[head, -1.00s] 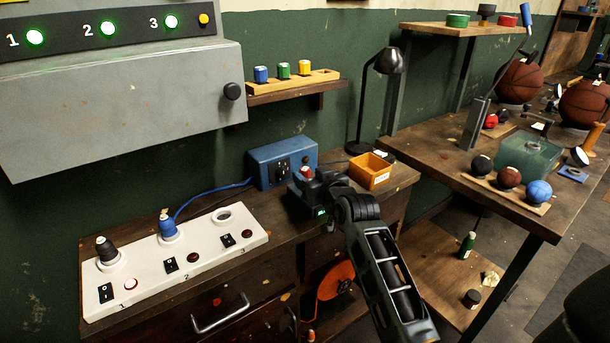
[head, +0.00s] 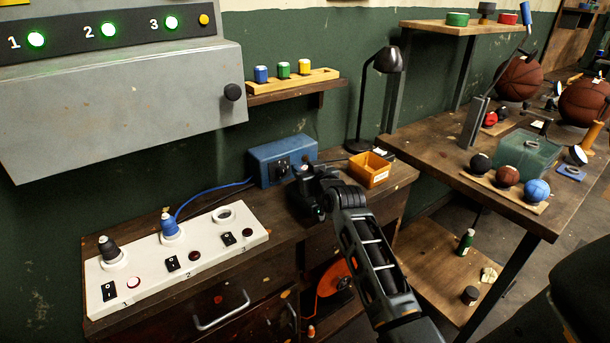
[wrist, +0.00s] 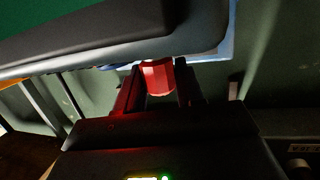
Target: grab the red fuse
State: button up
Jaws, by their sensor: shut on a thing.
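The red fuse (wrist: 157,77) shows in the wrist view between the two fingers of my gripper (wrist: 156,88). The fingers are shut on its sides. In the head view my gripper (head: 303,174) is just in front of the blue box (head: 262,165) at the back of the wooden bench. The gripper hides most or all of the fuse there, and I cannot tell whether the fuse touches the box.
A white switch panel (head: 208,238) with a black plug and a blue plug lies at the left; its third socket (head: 223,215) is empty. An orange bin (head: 370,169) and a black lamp (head: 388,61) stand right of my gripper. A grey cabinet (head: 120,100) overhangs the left.

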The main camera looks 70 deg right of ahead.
jog(key=c, duration=0.5)
jog(key=shift+o, duration=0.2)
jog(key=shift+r, duration=0.15)
